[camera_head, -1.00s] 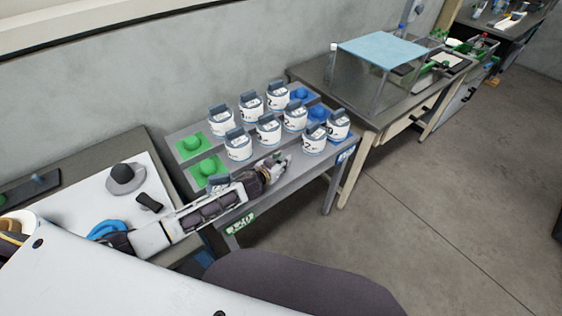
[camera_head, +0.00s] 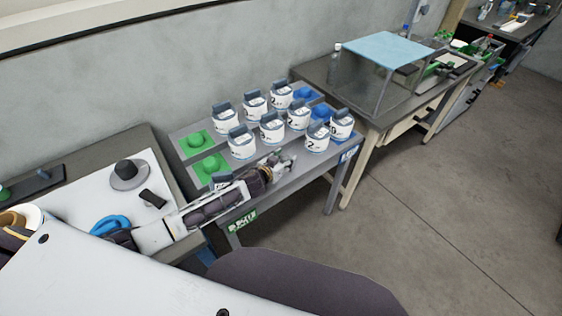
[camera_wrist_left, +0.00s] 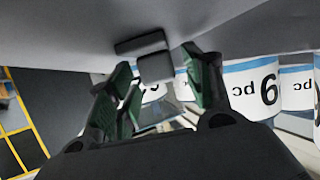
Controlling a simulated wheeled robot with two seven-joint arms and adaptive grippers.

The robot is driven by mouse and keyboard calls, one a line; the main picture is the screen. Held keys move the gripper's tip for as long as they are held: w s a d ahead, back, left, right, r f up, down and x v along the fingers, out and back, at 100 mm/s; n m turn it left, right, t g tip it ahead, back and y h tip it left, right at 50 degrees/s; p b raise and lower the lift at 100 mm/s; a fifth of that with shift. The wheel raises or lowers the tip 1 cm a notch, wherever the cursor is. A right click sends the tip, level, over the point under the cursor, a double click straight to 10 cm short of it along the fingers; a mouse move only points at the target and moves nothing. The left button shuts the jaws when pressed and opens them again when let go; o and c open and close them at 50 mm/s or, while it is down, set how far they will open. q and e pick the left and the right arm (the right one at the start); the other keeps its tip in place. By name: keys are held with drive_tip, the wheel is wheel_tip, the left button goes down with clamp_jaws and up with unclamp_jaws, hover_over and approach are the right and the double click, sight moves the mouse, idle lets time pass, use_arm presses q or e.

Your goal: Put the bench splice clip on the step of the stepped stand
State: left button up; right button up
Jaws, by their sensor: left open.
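The grey stepped stand (camera_head: 312,176) is in the middle of the head view, with rows of white reels on it. My left gripper (camera_head: 284,161) is over its front step, beside the front reels. In the left wrist view, my open left gripper (camera_wrist_left: 160,85) has its green-lined fingers either side of a small dark grey two-part piece (camera_wrist_left: 155,68), which looks like the splice clip. It lies at the grey surface near the fingertips; I cannot tell whether they touch it. The gripper hides this spot in the head view. My right gripper is not in view.
White reels (camera_head: 271,130) stand close behind the left gripper. Green pads (camera_head: 196,142) and blue pads (camera_head: 304,94) lie at the stand's ends. Left is a bench with a white mat (camera_head: 140,174), a dark round piece and a blue ring. A table with a blue-topped frame (camera_head: 388,49) stands right.

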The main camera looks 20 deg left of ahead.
sight(284, 160)
use_arm(q)
drive_tip(key=shift+s+d+f+g, duration=0.1)
drive_tip(key=shift+s+f+g, duration=0.25)
drive_tip(key=shift+f, duration=0.4)
drive_tip(key=shift+w+r+p, duration=0.1)
drive_tip(key=shift+r+p, duration=0.3)
drive_tip(key=shift+p, duration=0.1)
drive_tip(key=shift+s, duration=0.25)
drive_tip(key=shift+s+a+r, duration=0.25)
drive_tip(key=shift+s+r, duration=0.15)
drive_tip(key=shift+s, duration=0.1)
drive_tip(key=shift+s+a+r, duration=0.2)
drive_tip(key=shift+s+r, duration=0.15)
drive_tip(key=shift+s, duration=0.1)
drive_tip(key=shift+v, duration=4.5)
drive_tip(key=shift+r, duration=0.1)
